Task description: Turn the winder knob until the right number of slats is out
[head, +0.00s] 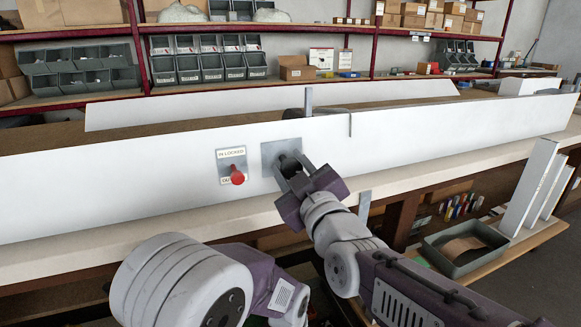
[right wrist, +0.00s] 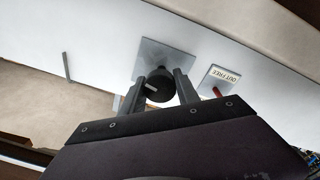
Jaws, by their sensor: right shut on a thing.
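The winder knob (right wrist: 158,88) is dark and round, on a square grey plate (head: 271,155) on the long white front panel (head: 90,185). My right gripper (head: 296,178) is shut on the knob, one finger on each side, as the right wrist view also shows. The fingers hide part of the knob in the head view. Left of the plate is a red lever (head: 237,177) on a label reading IN LOCKED above and OUT below; the lever points down. My left arm shows at the bottom of the head view, but I cannot see its gripper.
A second long white board (head: 200,112) lies behind the panel. A grey upright bar (head: 309,101) stands at the panel's top edge. White profiles (head: 530,185) lean at the right beside a grey tray (head: 462,270). Shelves with grey bins (head: 188,70) stand behind.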

